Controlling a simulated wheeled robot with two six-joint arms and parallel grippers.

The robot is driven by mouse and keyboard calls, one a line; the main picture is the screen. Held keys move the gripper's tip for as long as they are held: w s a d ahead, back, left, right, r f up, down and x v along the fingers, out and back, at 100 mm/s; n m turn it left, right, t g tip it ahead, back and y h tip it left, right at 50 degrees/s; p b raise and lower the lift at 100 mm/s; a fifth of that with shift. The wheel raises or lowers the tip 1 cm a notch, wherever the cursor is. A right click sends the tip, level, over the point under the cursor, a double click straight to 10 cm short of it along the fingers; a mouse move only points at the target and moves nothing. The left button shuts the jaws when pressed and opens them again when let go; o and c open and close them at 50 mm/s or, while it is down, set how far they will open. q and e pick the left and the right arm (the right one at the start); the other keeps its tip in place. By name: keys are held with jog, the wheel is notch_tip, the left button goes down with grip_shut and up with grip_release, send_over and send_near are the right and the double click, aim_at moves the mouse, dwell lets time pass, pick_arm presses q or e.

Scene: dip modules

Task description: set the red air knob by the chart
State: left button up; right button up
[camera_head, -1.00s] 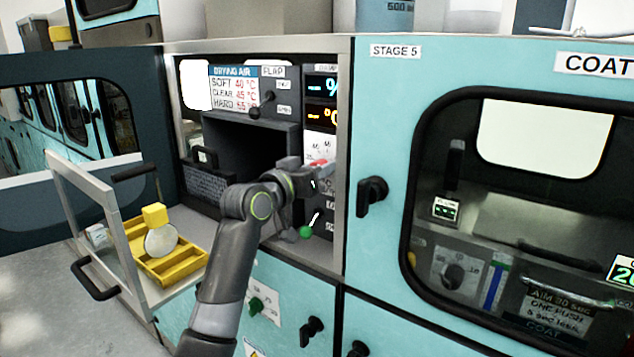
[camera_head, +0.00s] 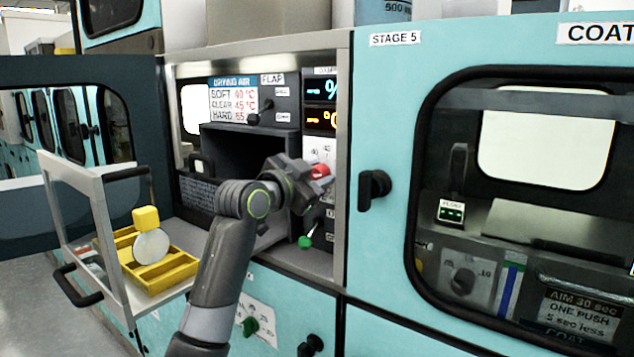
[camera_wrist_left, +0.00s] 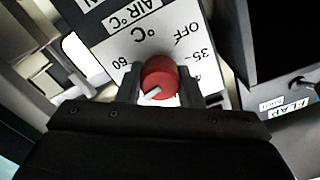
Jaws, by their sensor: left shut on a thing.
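The red air knob (camera_head: 320,171) is on the white panel at the right side of the open bay. In the left wrist view the red knob (camera_wrist_left: 159,78) sits between the two fingers of my left gripper (camera_wrist_left: 158,92), which is shut on it. Its white pointer aims down and left in that view; the dial shows OFF, 35 and 60, with other marks partly hidden. In the head view my left gripper (camera_head: 314,172) reaches the knob from the left. The drying air chart (camera_head: 232,102) reads SOFT 40, CLEAR 45 and HARD 55 °C. My right gripper is not seen.
A flap lever (camera_head: 258,112) is beside the chart. A green-knobbed lever (camera_head: 305,242) is below my gripper. A yellow tray (camera_head: 165,275) holding a round disc (camera_head: 151,245) stands by the open glass door (camera_head: 88,215) at left. A black handle (camera_head: 374,190) is at right.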

pick_arm(q)
jog(key=shift+f+m, duration=0.25)
jog(key=shift+m, duration=0.05)
dwell(0.4)
jog(key=o, duration=1)
jog(key=shift+r, duration=0.15)
jog(key=shift+c, duration=0.2)
jog(key=shift+s+a+b, duration=0.35)
jog(key=shift+s+a, duration=0.05)
jog(key=shift+s, duration=0.1)
jog(key=b+v, duration=0.2)
jog(key=v, duration=1.4)
jog(key=shift+b, duration=0.4)
